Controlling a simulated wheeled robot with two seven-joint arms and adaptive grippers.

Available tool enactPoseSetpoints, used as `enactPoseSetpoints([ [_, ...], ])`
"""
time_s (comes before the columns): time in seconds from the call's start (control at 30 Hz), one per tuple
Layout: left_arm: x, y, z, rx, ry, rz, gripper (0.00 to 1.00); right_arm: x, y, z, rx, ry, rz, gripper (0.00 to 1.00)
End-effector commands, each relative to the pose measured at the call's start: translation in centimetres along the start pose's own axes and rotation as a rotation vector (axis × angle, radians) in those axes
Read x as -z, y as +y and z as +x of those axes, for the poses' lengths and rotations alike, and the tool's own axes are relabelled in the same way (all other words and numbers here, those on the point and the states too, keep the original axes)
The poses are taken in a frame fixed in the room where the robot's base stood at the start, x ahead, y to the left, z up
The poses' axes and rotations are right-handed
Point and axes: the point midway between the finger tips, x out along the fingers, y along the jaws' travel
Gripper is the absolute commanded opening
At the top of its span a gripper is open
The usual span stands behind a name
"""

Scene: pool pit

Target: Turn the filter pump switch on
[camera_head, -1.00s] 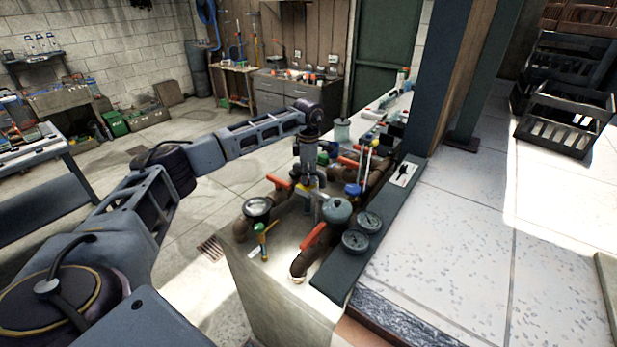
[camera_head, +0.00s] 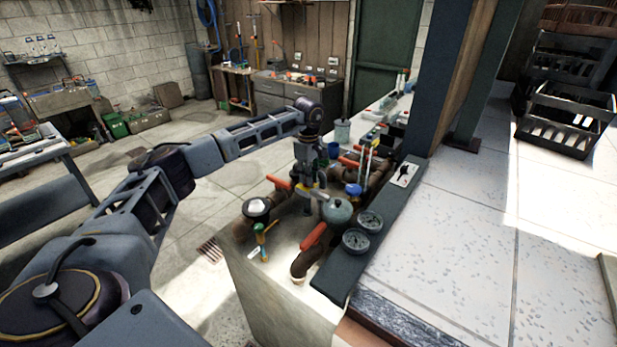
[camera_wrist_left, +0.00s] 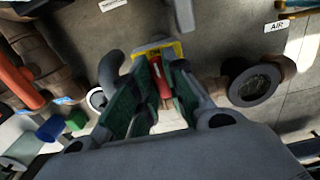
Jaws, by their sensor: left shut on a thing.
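A red switch handle (camera_wrist_left: 160,82) shows in the left wrist view in front of a yellow plate (camera_wrist_left: 152,47); I take it to be the filter pump switch. My left gripper (camera_wrist_left: 162,98) has its green-padded fingers on either side of the handle and is shut on it. In the head view my left gripper (camera_head: 308,182) points down among the pipes, and it hides the handle there. Which way the switch is set cannot be made out. My right gripper is in neither view.
Brown pipes with orange valve levers (camera_head: 313,237), a round teal-grey lid (camera_head: 337,211) and dial gauges (camera_head: 356,241) crowd around the gripper. A dark gauge (camera_wrist_left: 255,83) is at its right in the wrist view. A post (camera_head: 440,80) rises behind.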

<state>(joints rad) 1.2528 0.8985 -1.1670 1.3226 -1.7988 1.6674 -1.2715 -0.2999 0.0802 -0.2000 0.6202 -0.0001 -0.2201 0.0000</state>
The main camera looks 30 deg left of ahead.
Motion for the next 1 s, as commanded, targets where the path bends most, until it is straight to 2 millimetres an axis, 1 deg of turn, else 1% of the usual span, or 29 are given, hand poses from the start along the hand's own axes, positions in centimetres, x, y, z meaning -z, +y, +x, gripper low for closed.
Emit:
enactPoseSetpoints([
  [0.03, 0.04, 0.12, -0.26, -0.006, -0.001, 0.006, 0.0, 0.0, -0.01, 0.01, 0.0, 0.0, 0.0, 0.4],
  [0.47, 0.04, 0.12, -0.3, -0.006, -0.001, 0.021, 0.0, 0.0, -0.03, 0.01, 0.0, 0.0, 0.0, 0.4],
  [0.5, 0.04, 0.13, -0.3, -0.006, -0.001, 0.021, 0.15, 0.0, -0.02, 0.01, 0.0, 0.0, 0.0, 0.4],
  [0.67, 0.03, 0.09, -0.23, -0.005, 0.0, 0.02, 0.36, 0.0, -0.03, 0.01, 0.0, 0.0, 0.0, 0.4],
  [1.0, 0.01, 0.02, -0.13, -0.002, 0.0, 0.02, 0.36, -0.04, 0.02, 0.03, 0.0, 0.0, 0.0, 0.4],
])
